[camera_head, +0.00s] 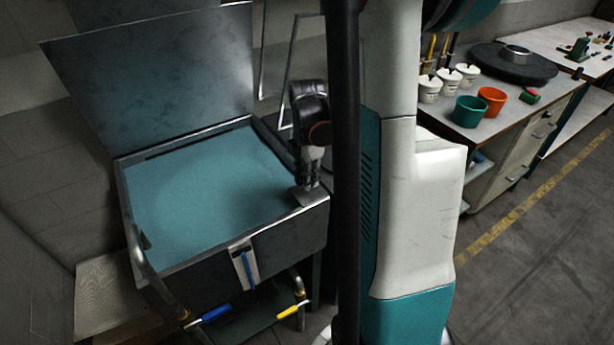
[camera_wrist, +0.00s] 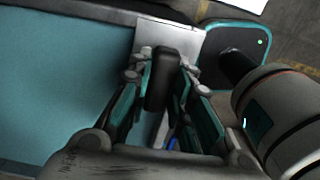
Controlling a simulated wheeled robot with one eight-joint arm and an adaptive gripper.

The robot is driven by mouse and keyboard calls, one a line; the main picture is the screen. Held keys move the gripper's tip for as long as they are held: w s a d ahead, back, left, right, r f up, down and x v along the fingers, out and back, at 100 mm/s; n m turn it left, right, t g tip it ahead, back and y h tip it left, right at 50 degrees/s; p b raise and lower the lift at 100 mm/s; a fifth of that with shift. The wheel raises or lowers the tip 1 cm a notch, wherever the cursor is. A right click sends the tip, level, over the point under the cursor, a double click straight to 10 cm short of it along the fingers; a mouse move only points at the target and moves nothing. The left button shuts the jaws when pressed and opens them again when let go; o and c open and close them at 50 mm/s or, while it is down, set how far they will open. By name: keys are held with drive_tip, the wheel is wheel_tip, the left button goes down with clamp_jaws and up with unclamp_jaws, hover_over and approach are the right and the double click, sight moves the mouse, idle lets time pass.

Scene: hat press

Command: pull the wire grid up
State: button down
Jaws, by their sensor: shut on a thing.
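My gripper (camera_head: 309,184) is at the front right corner of a dark tank (camera_head: 285,245), just above a small grey plate (camera_head: 312,199) on its rim. In the wrist view my gripper (camera_wrist: 166,62) is shut on an upright black handle (camera_wrist: 163,80). The handle stands over the grey plate (camera_wrist: 180,38). The tank holds a flat teal surface (camera_head: 205,195). I cannot make out any wire grid on or in it, nor what the handle joins to.
The tank's lid (camera_head: 155,70) stands open at the back. Thin metal frames (camera_head: 285,70) rise behind the tank. Blue (camera_head: 215,312) and yellow (camera_head: 290,312) handled tools are below its front. A bench (camera_head: 450,122) with pots stands at right. The floor (camera_head: 520,270) at right is clear.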

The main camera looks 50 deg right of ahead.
wheel_tip(320, 180, up, 22)
drive_tip(key=p, duration=1.4)
drive_tip(key=shift+r+p, duration=0.2)
drive_tip(key=shift+p, duration=0.1)
drive_tip(key=shift+w, duration=0.1)
drive_tip(key=c, duration=1.4)
unclamp_jaws()
drive_tip(key=shift+c, duration=0.2)
wheel_tip(320, 180, up, 12)
